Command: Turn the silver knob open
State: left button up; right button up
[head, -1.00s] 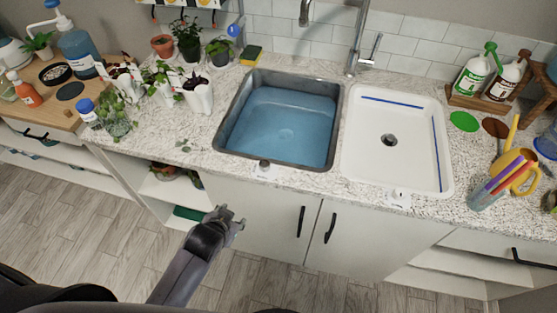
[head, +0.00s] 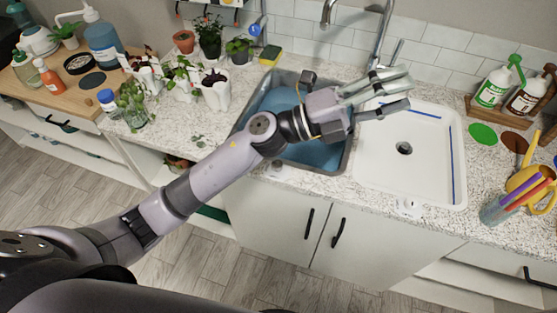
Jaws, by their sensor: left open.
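A small grey knob (head: 278,166) sits on the counter's front edge before the steel basin, partly hidden by my left arm. A small pale knob (head: 411,206) stands at the front edge before the white basin. The silver faucet (head: 378,40) rises behind the basins, with a slim side lever (head: 397,50). My left gripper (head: 404,88) is open and empty, its fingers pointing right over the back left of the white basin, close below the faucet in the picture. I cannot tell its height or whether it touches anything. My right gripper is not in view.
The steel basin (head: 240,118) holds blue water; my arm crosses it. The white basin (head: 440,195) is empty. Potted plants (head: 215,90) crowd the left counter. Bottles (head: 493,88) in a wooden rack and a yellow watering can (head: 525,180) stand at the right.

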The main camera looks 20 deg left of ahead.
pick_arm(q)
jog(key=s+d+f+m+g+y, duration=0.3)
jog(key=s+f+m+g, duration=0.1)
jog(key=m+g, duration=0.45)
jog(key=m+y, duration=0.4)
jog(key=y, duration=1.4)
send_over(277, 164)
notch_tip(277, 164, down, 10)
jog(key=shift+t, duration=0.45)
notch_tip(277, 164, down, 16)
jog(key=p, duration=0.5)
jog(key=shift+r, duration=0.25)
jog(key=shift+f, duration=0.65)
jog(key=shift+c, duration=0.4)
grip_shut()
